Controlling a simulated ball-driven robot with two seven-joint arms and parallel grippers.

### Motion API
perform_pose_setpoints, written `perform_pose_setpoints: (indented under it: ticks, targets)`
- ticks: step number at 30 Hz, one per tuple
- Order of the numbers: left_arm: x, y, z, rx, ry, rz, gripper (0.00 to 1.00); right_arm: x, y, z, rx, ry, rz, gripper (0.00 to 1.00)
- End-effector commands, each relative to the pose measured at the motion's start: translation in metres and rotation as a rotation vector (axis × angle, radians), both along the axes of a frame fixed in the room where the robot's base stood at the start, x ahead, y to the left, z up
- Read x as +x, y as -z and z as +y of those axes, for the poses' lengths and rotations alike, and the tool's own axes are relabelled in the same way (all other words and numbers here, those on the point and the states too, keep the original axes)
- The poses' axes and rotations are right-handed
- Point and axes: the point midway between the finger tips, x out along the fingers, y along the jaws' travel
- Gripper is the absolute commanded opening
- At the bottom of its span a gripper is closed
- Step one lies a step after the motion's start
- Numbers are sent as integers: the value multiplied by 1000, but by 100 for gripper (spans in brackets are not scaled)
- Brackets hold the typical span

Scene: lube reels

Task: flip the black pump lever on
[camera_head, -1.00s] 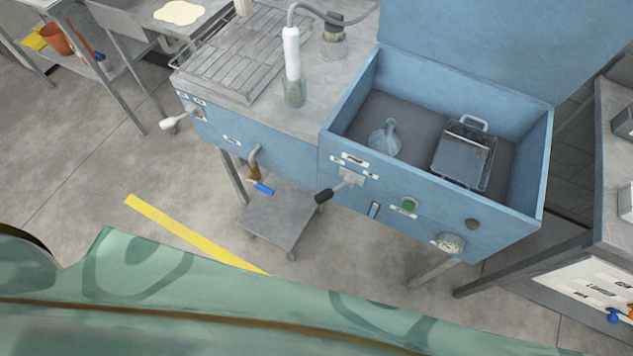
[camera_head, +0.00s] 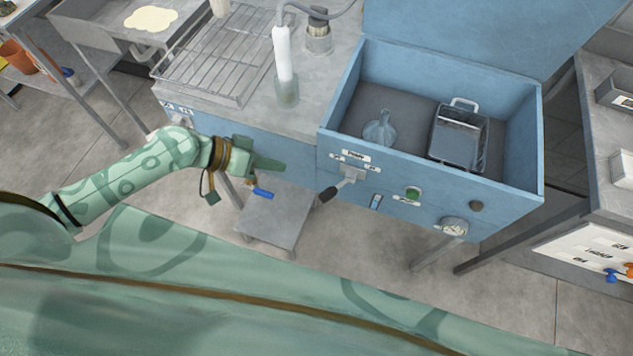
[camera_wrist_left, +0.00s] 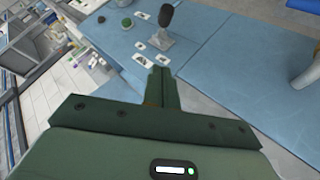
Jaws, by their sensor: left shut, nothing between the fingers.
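The pump lever has a black knob (camera_head: 328,194) on a short metal arm that comes from a bracket (camera_head: 352,174) on the blue front panel, under a small label plate. The knob hangs toward the lower left of the bracket. In the left wrist view the black knob (camera_wrist_left: 166,16) shows at the top, beyond the fingertips. My left gripper (camera_head: 280,166) is shut and empty, to the left of the lever and apart from it. Its shut green fingers also show in the left wrist view (camera_wrist_left: 161,74). My right gripper is not in view.
The blue panel also carries a green button (camera_head: 413,193), a dark knob (camera_head: 476,205) and a gauge (camera_head: 453,227). A blue-handled tap (camera_head: 263,193) sits just below my left gripper. The open blue bin (camera_head: 533,150) holds a glass flask and a metal basket.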

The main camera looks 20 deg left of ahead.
Motion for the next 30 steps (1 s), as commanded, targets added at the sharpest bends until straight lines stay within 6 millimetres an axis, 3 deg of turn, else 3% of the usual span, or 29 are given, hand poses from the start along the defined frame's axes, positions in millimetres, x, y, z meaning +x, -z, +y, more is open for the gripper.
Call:
perform_pose_setpoints:
  ticks: [6,11,23,30]
  targets:
    - [1,2,-1,0,-2,-1,0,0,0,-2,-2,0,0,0]
    - [8,11,-14,-4,-3,-1,0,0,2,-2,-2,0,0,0]
    - [41,61,-73,-4,-4,0,0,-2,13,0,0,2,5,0]
    - [30,88,-86,0,-4,2,0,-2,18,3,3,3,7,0]
